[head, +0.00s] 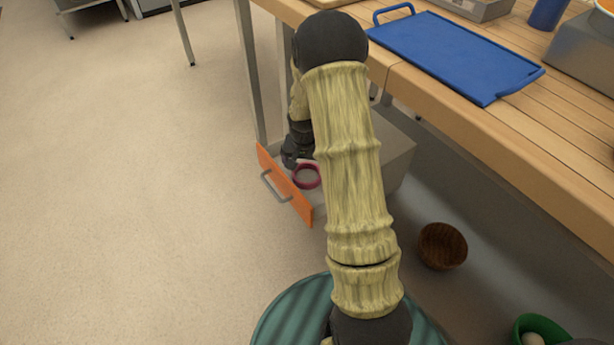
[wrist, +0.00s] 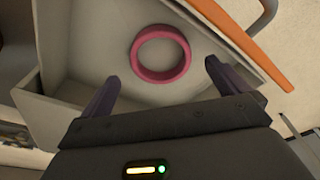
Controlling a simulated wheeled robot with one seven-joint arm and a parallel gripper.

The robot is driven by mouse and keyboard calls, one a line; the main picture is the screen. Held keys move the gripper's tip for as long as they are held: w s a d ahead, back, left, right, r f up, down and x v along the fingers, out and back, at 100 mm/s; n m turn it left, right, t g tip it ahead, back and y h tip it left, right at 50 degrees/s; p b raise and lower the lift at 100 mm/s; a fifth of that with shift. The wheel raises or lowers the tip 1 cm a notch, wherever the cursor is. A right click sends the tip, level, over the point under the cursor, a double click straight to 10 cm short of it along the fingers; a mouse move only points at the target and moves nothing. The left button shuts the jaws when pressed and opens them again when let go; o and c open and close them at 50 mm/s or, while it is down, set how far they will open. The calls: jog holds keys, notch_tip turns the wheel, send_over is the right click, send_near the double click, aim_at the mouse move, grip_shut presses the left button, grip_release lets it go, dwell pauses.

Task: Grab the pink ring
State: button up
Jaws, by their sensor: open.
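The pink ring (wrist: 160,53) lies flat on the floor of an open drawer (wrist: 95,32). In the head view the ring (head: 306,176) shows just behind the drawer's orange front (head: 285,187), partly beside my arm. My gripper (wrist: 160,82) is open and empty in the wrist view, its two dark fingers apart. The ring appears between and beyond the fingertips, with no visible contact. In the head view my arm hides much of the drawer, and the fingertips cannot be made out there.
A wooden table (head: 480,125) stands above and to the right of the drawer, with a blue board (head: 455,55) on it. A brown bowl (head: 442,246) and a green bowl (head: 541,328) are lower right. The floor (head: 130,200) at left is clear.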

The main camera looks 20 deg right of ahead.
aim_at(307, 178)
jog(key=f+b, duration=0.2)
jog(key=f, duration=0.1)
jog(key=w+f+b, duration=0.1)
jog(key=f, duration=0.1)
jog(key=shift+d+f+b, duration=0.1)
jog(key=shift+d+b, duration=0.2)
jog(key=shift+b, duration=0.1)
jog(key=c, duration=0.9)
